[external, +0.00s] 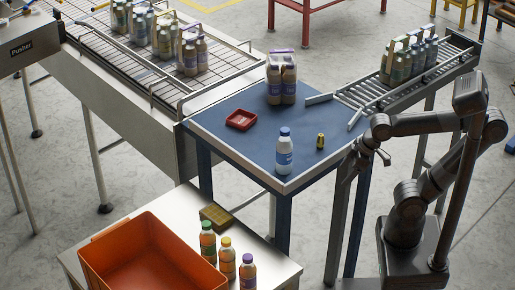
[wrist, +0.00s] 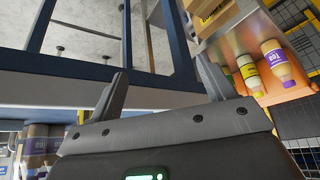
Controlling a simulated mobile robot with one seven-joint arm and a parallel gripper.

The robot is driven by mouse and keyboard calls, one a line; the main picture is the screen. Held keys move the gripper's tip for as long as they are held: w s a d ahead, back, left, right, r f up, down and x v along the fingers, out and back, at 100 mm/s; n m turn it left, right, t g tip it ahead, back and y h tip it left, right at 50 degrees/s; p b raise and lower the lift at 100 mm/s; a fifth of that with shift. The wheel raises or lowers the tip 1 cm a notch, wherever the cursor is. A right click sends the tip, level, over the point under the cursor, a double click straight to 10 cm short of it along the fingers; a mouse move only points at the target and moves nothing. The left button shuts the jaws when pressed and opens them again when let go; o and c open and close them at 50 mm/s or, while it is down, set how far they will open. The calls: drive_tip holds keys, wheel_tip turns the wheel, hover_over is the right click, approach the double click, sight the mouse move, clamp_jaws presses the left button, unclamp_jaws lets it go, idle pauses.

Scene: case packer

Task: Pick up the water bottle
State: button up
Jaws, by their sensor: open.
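A single bottle with a clear-white body, blue label and blue cap (external: 284,151) stands upright near the front edge of the blue-topped table (external: 232,158); it looks like the water bottle. My gripper (external: 366,163) is right of it, beyond the table's right edge, apart from it and empty. In the wrist view my gripper's two fingers (wrist: 162,76) are spread with nothing between them. I cannot make out the water bottle in the wrist view.
On the blue table are a red tray (external: 241,112), a small yellow-black can (external: 320,141) and a bottle pack (external: 281,80). A roller conveyor (external: 405,88) joins at right. The front steel table holds an orange crate (external: 98,263) and three capped bottles (external: 227,257).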

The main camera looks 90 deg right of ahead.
drive_tip(key=t, duration=0.1)
approach(287, 143)
drive_tip(key=s+d+f, duration=0.1)
drive_tip(key=d+f, duration=0.1)
drive_tip(key=d, duration=0.1)
drive_tip(key=shift+w+a+r+x, duration=0.1)
drive_tip(key=shift+a+x, duration=0.05)
drive_tip(key=shift+x, duration=1.55)
drive_tip(key=shift+w+a+r+x, duration=0.1)
drive_tip(key=shift+w+x, duration=0.05)
drive_tip(key=shift+x, duration=1.6)
drive_tip(key=shift+w+a+r+x, duration=0.1)
drive_tip(key=shift+a+x, duration=0.05)
drive_tip(key=shift+x, duration=1.55)
drive_tip(key=shift+c, duration=0.5)
drive_tip(key=c, duration=1.1)
